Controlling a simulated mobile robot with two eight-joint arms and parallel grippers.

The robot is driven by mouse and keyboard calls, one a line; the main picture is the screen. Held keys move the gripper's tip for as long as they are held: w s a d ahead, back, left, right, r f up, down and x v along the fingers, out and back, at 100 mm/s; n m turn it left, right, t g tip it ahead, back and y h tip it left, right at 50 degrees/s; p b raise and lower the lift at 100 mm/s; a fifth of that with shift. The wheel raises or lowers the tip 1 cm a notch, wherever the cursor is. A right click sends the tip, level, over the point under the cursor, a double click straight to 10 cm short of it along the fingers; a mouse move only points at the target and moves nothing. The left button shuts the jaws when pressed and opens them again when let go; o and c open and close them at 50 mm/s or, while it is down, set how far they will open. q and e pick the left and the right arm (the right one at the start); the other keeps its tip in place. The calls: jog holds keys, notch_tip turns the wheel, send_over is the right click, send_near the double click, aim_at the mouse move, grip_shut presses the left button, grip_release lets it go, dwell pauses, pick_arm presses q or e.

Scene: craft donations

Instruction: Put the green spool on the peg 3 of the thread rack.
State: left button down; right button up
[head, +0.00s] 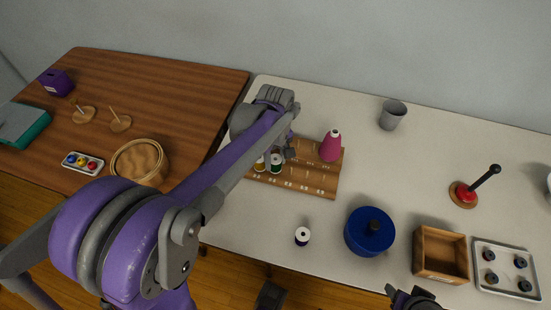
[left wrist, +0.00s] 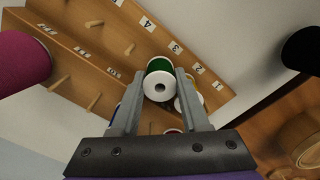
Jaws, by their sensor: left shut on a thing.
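The green spool (head: 276,164) with white ends is at the wooden thread rack (head: 318,186). My left gripper (head: 287,153) is shut on it. In the left wrist view the green spool (left wrist: 160,75) sits between the two fingers, its holed white end toward the camera. The rack (left wrist: 110,55) has several bare pegs and number labels there; the spool lies in front of the row near labels 3 (left wrist: 175,47) and 2 (left wrist: 198,69). Whether a peg is inside the spool is hidden. My right gripper (head: 412,298) is at the bottom edge, only partly visible.
A yellow spool (head: 260,164) is beside the green one; a magenta cone (head: 330,149) stands at the rack's right. A white-topped spool (head: 302,237), blue pot (head: 369,233), wooden box (head: 440,256) and grey cup (head: 393,114) stand apart.

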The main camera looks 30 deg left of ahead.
pick_arm(q)
jog(key=shift+c, duration=1.6)
grip_release()
notch_tip(320, 180, up, 11)
jog(key=p, duration=0.2)
jog(key=shift+s, duration=0.1)
jog(key=s+d+m+t+p, duration=0.2)
jog(key=s+d+m+p, duration=0.1)
jog(key=s, duration=0.4)
jog(key=s+d+m+t+p, duration=0.3)
jog(key=s+m+p, duration=0.3)
jog(key=s+m, duration=0.2)
jog(key=shift+s+d+r+m, duration=0.15)
jog(key=shift+d+r+m, duration=0.15)
jog(key=shift+d+r, duration=0.1)
